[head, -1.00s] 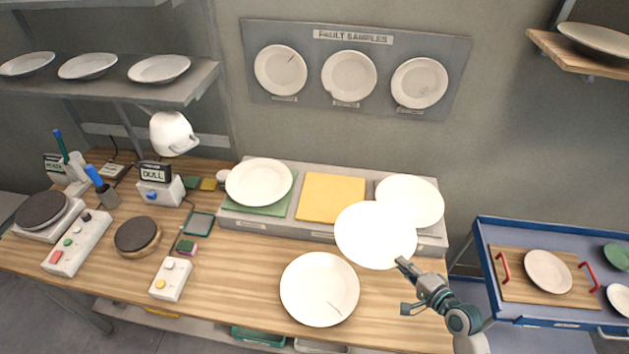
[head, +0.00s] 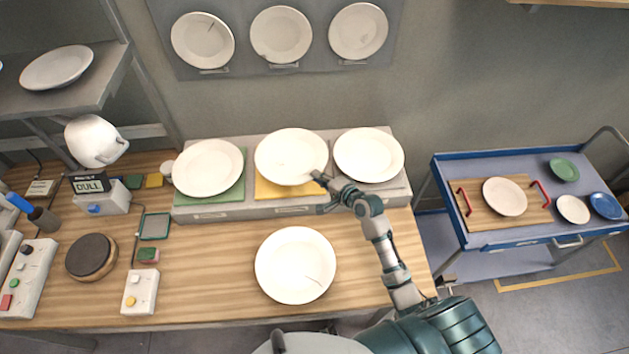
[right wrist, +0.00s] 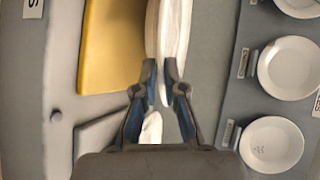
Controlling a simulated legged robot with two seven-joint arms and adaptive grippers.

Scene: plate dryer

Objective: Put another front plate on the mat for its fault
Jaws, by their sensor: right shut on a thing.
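My right gripper (head: 322,178) is shut on the rim of a white plate (head: 289,153), which it holds roughly level over the yellow mat (head: 262,189). The right wrist view shows the plate edge-on (right wrist: 173,30) between the fingers, beside the yellow mat (right wrist: 105,45); I cannot tell whether they touch. A white plate (head: 208,168) lies on the green mat (head: 240,190) at left. Another plate (head: 368,155) lies on the grey spot at right. A front plate (head: 290,262) with a dark crack near its lower right lies on the wooden bench. My left gripper is out of view.
The fault sample board (head: 240,75) on the wall carries three plates. A button box (head: 140,291), a round turntable (head: 91,257) and a DULL display (head: 92,186) stand at left. A blue cart (head: 450,180) with dishes stands at right. The bench right of the cracked plate is clear.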

